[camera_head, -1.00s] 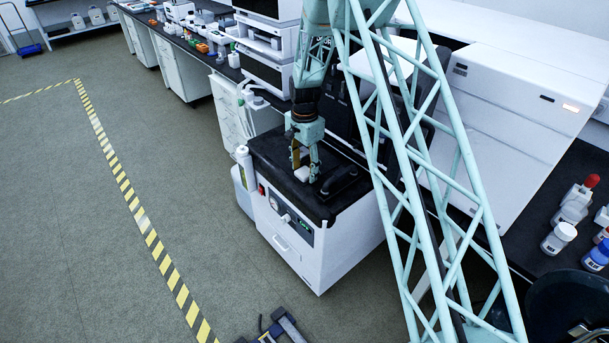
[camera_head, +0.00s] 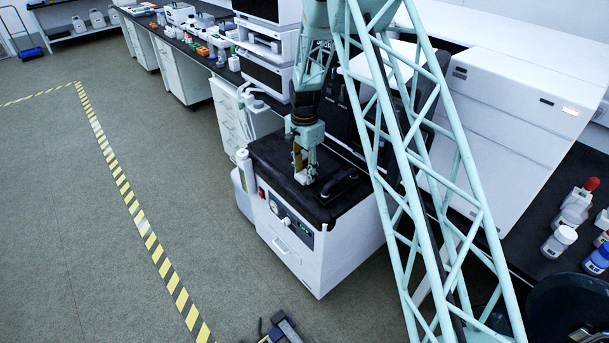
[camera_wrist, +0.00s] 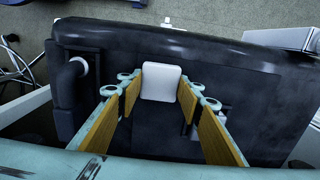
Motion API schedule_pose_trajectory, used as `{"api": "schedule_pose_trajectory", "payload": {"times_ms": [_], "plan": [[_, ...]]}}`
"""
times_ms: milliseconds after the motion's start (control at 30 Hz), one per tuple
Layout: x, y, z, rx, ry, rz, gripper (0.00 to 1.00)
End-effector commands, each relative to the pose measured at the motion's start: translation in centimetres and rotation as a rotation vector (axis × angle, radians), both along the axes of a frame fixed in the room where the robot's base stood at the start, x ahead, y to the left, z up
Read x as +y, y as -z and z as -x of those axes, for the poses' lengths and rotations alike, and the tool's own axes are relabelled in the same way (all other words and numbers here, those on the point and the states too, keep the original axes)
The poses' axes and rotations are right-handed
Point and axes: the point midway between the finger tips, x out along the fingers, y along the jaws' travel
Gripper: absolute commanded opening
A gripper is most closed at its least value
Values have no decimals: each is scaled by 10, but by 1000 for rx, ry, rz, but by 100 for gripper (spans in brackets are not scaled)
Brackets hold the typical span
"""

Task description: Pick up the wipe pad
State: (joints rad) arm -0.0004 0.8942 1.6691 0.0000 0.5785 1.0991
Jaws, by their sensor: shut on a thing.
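The wipe pad (camera_wrist: 161,82) is a small white block with rounded corners. In the wrist view it sits between the tips of my gripper (camera_wrist: 160,97), with a yellow-brown finger pad close on each side. In the head view the wipe pad (camera_head: 301,177) shows as a small white patch at the fingertips of my gripper (camera_head: 305,174), just above or on the black top of a white cabinet (camera_head: 290,203). My gripper is shut on the pad and points down. I cannot tell whether the pad touches the black top.
A black curved handle (camera_head: 341,183) lies right of my gripper on the cabinet top. A white bottle (camera_head: 245,168) stands at the cabinet's left side. Large white instruments stand behind and to the right. The floor at the left is clear, with a striped line (camera_head: 135,207).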

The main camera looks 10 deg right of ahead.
Motion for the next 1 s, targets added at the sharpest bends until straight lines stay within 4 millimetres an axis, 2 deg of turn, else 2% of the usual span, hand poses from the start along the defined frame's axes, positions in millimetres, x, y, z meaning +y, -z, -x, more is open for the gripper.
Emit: {"api": "schedule_pose_trajectory", "payload": {"times_ms": [267,700,1000], "plan": [[0,-18,-1,-2,0,0,27],[0,-78,-1,-2,0,0,27],[0,-98,0,0,0,0,27]]}}
